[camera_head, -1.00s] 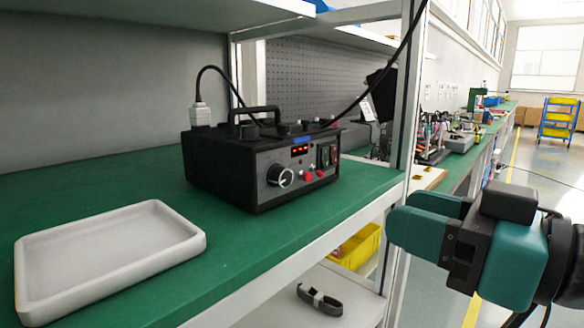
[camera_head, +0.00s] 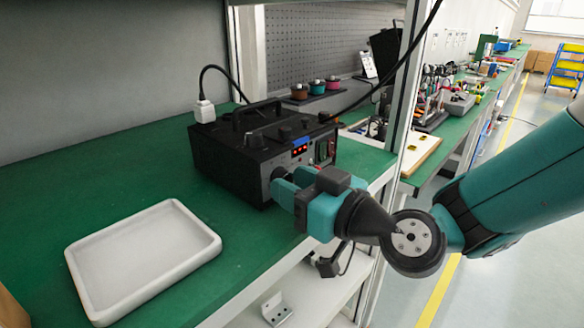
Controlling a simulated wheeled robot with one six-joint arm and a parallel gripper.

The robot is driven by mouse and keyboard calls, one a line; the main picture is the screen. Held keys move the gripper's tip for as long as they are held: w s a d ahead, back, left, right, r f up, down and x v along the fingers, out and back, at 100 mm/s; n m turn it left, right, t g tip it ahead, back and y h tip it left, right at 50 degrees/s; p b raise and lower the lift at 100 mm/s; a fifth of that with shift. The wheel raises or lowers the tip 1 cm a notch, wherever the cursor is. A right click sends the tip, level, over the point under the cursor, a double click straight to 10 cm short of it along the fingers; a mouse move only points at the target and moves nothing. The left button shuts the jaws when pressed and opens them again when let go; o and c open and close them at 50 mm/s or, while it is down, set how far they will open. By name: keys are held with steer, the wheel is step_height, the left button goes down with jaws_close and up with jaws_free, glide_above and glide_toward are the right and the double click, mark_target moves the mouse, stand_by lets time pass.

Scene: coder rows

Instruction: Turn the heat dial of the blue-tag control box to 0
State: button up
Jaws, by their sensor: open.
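The black control box (camera_head: 225,161) stands on the green bench near its right end. It has a blue tag (camera_head: 303,142) above a red lit display (camera_head: 300,151) on its grey front panel. A carrying handle is on its top. My gripper (camera_head: 279,181) is open in front of the panel's left part, its fingertips pointing at the dial's place. The heat dial is hidden behind the fingers, so I cannot see its setting or whether the fingers touch it.
A white tray (camera_head: 80,272) lies on the bench at the left. A white plug (camera_head: 204,111) with a black cable rises behind the box. Several coloured spools (camera_head: 316,86) stand behind it. A frame post (camera_head: 402,85) rises at the right. The green bench top (camera_head: 100,175) is clear behind the tray.

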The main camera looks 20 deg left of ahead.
steer(key=shift+w+a, duration=0.15)
steer(key=shift+a, duration=0.2)
steer(key=c, duration=0.6)
steer(key=n+b, duration=0.2)
steer(key=b, duration=0.2)
steer(key=shift+f, duration=0.4)
steer(key=shift+c, duration=0.2)
steer(key=n+b, duration=0.1)
steer(key=b, duration=0.2)
steer(key=shift+n, duration=0.3)
steer(key=shift+r+n+b, duration=0.3)
steer(key=shift+n+b, duration=0.2)
steer(key=o, duration=0.6)
steer(key=shift+r, duration=0.1)
